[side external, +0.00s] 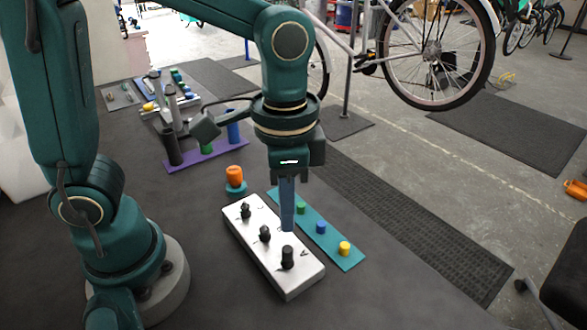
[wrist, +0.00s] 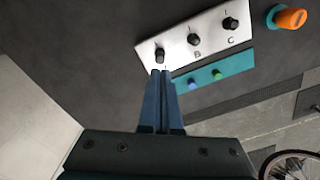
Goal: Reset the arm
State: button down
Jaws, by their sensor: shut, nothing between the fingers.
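My gripper (side external: 288,228) points down with its blue fingers together and nothing between them. In the side external view its tips overlap the far edge of a white panel (side external: 283,284) with black knobs, including a near knob (side external: 287,257), a middle knob (side external: 265,233) and a far knob (side external: 245,210). In the wrist view the shut fingertips (wrist: 162,72) appear just below the knob at the panel's left end (wrist: 159,55). I cannot tell whether they touch it. The other two knobs stand clear of the fingers.
Beside the panel lies a teal strip (side external: 333,252) with green, blue and yellow buttons. An orange knob (side external: 234,175) sits on a teal base beyond the panel. A purple strip (side external: 179,164) with upright cylinders is farther back. The dark surface at the front right is clear.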

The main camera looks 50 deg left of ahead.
jog(key=shift+r, duration=0.45)
jog(key=shift+a+r, duration=0.1)
jog(key=s+a+r+n+t, duration=0.2)
jog(key=s+a+n+t, duration=0.2)
jog(key=a+n+t, duration=0.1)
jog(key=shift+a+r+n+t, duration=0.3)
jog(key=shift+a+r+n, duration=0.15)
jog(key=shift+a, duration=0.7)
jog(key=shift+s, duration=0.1)
